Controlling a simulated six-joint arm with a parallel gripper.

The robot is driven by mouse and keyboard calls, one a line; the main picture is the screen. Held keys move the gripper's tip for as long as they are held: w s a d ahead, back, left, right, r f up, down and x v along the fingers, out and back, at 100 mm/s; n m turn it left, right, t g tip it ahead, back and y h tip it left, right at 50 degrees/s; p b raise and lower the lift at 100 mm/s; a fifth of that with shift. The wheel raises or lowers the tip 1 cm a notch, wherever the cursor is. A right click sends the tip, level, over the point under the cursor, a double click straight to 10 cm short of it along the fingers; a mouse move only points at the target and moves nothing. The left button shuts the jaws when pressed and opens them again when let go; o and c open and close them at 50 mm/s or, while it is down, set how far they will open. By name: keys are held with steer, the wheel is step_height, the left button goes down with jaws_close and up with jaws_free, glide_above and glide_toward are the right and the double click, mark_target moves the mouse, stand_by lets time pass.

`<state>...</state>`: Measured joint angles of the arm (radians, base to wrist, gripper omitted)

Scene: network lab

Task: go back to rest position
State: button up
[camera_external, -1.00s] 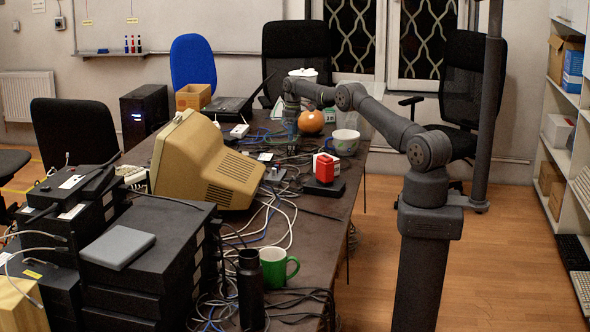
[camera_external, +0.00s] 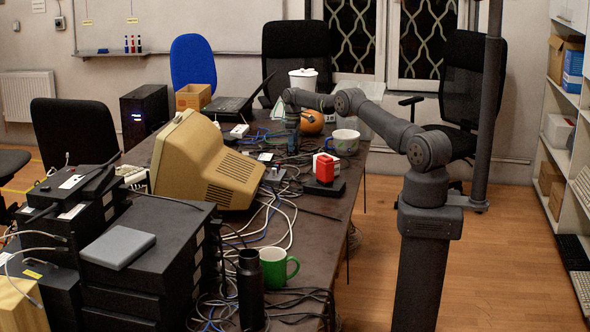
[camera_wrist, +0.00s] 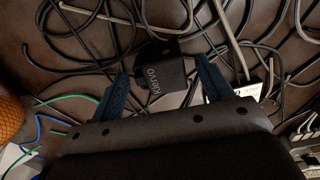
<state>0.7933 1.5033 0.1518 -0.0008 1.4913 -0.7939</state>
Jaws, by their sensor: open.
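My gripper (camera_external: 292,143) hangs over the far part of the dark table (camera_external: 330,208), pointing down among the cables. In the wrist view its two blue fingers (camera_wrist: 165,88) are spread apart. A small black box (camera_wrist: 163,72) with light lettering lies among the cables, in the gap between the fingers as seen from the wrist. I see no finger touching it. The fingertips are small and hard to make out in the external view.
An orange round thing (camera_external: 311,122) and a white mug (camera_external: 345,142) stand close to the gripper. A white container (camera_external: 303,79) is behind my arm. Cables cover much of the table.

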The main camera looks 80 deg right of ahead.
steer(key=r, duration=0.2)
steer(key=s+r, duration=0.1)
steer(key=r, duration=0.1)
steer(key=shift+s+d+r, duration=0.1)
steer(key=shift+d, duration=0.1)
steer(key=shift+s+d+r, duration=0.1)
steer(key=shift+s+r, duration=0.1)
steer(key=shift+s, duration=0.15)
steer(key=s+d+r, duration=0.2)
steer(key=s+r, duration=0.7)
steer(key=r, duration=0.2)
steer(key=w+a+n, duration=0.2)
steer(key=w+a, duration=0.2)
steer(key=a, duration=0.7)
steer(key=w+a+r+n, duration=0.1)
steer(key=w+a+n, duration=0.2)
steer(key=a, duration=0.9)
steer(key=w+a+r+n, duration=0.1)
steer(key=w+a, duration=0.5)
steer(key=a, duration=0.6)
steer(key=shift+a+n, duration=0.15)
steer(key=shift+n, duration=0.65)
steer(key=shift+w, duration=0.1)
steer(key=s+d+m, duration=0.2)
steer(key=d, duration=0.8)
steer(key=s+d+m, duration=0.2)
steer(key=d, duration=0.8)
steer(key=shift+f, duration=0.45)
